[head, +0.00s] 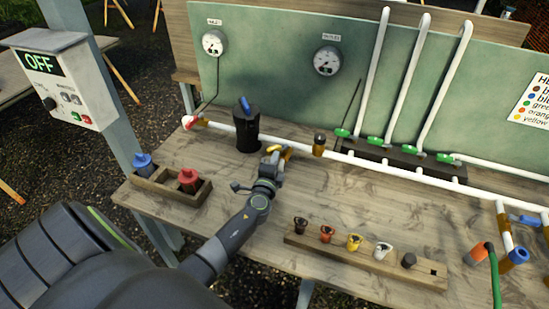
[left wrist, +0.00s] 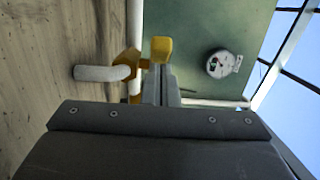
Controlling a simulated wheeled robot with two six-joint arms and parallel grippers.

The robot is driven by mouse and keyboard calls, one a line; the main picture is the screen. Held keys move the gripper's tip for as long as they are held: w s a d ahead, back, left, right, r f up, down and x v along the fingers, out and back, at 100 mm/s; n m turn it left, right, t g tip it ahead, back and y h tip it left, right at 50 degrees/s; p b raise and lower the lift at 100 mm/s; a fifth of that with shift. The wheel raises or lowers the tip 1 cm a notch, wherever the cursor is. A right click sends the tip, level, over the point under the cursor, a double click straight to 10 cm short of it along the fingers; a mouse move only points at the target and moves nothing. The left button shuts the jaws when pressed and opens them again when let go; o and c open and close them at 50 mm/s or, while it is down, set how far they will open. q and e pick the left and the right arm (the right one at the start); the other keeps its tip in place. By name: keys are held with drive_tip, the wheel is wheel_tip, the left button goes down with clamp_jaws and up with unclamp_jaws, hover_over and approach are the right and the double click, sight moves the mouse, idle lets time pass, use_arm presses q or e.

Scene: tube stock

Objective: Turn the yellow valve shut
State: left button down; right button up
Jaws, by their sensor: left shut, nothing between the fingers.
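The yellow valve (head: 284,152) sits on the white pipe in the middle of the bench in the head view, partly hidden by my gripper. In the left wrist view its yellow handle (left wrist: 161,49) shows just beyond the fingertips, with the yellow body (left wrist: 131,61) beside it on the pipe. My left gripper (head: 272,156) is shut and empty, with its fingertips (left wrist: 160,72) right at the handle. I cannot tell whether they touch it. My right gripper is not in view.
A black canister (head: 247,133) stands left of the valve and a brass fitting (head: 319,145) right of it. Green-handled valves (head: 375,142) line the pipe behind. A wooden rack (head: 340,257) of coloured caps lies in front. A control box (head: 65,78) reads OFF.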

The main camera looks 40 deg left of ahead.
use_arm(q)
drive_tip(key=shift+a, duration=0.1)
idle(0.4)
drive_tip(key=shift+a+f+m+h+b, duration=0.1)
drive_tip(key=shift+a+m+h+b, duration=0.15)
drive_tip(key=shift+m+h+b, duration=0.25)
drive_tip(key=a+m+h+b, duration=0.1)
drive_tip(key=h+b, duration=0.2)
drive_tip(key=a+m+h+b, duration=0.1)
drive_tip(key=m+h+b, duration=0.1)
drive_tip(key=a+m+t+h+b, duration=0.1)
drive_tip(key=m+h+b, duration=0.1)
drive_tip(key=h+b, duration=0.1)
drive_tip(key=shift+w+a+f+h+b, duration=0.15)
drive_tip(key=shift+w+a+h+b, duration=0.15)
drive_tip(key=shift+w, duration=0.1)
drive_tip(key=shift+w+a+r, duration=0.25)
drive_tip(key=shift+a, duration=0.15)
drive_tip(key=shift+w+a, duration=0.5)
drive_tip(key=shift+a, duration=0.1)
drive_tip(key=shift+r, duration=0.1)
drive_tip(key=shift+a+r, duration=0.1)
drive_tip(key=shift+r, duration=0.05)
